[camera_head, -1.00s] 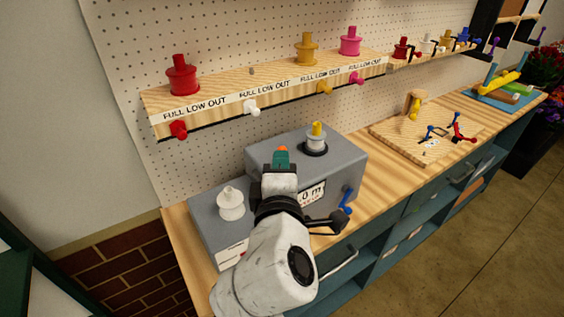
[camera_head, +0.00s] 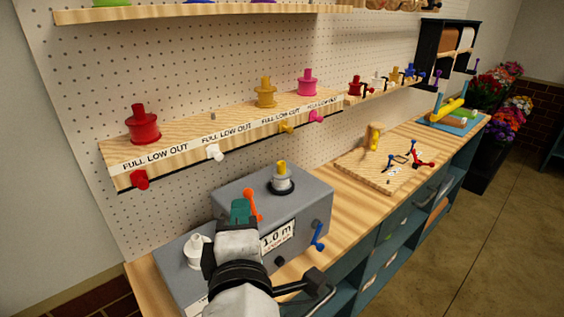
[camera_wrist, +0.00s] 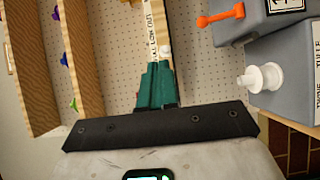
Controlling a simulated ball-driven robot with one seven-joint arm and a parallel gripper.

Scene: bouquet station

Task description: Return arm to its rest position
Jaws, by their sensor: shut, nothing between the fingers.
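My gripper (camera_head: 240,210) is in front of the grey machine (camera_head: 300,205) in the head view. Its teal fingers are together with nothing between them; they also show in the wrist view (camera_wrist: 155,84), pointing toward the pegboard and the labelled shelf. An orange lever (camera_head: 252,205) stands just right of the fingers in the head view and lies at the upper right of the wrist view (camera_wrist: 222,16), apart from them. My forearm hides part of the machine's front.
A white spool (camera_head: 197,251) and a yellow-and-white spool (camera_head: 281,178) sit on the machine. A blue lever (camera_head: 318,238) is at its right side. The shelf (camera_head: 112,150) above holds red, yellow and pink spools. A wooden board (camera_head: 350,166) lies on the bench (camera_head: 330,202).

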